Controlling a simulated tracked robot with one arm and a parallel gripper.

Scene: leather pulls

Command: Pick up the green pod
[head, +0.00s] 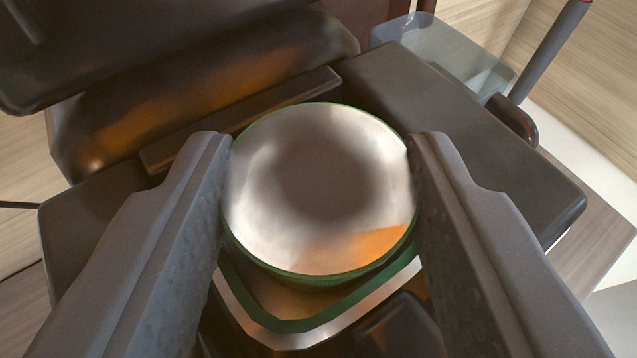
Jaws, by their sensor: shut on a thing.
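The green pod (318,215) is in the middle of the head view, with its round silvery lid facing the camera and a thin green rim around it. My gripper (320,165) has one finger on the left and one on the right of the pod, both against its rim. It is shut on the pod. The pod's lower body is mostly hidden under the lid. I cannot tell how far the pod is from what lies below it.
Below the pod is a green and silver curved edge (300,328). A dark machine (470,140) surrounds it, with a raised dark part (200,90) at the upper left. A clear container (440,55) is at the upper right. A grey rod (550,50) rises beside it.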

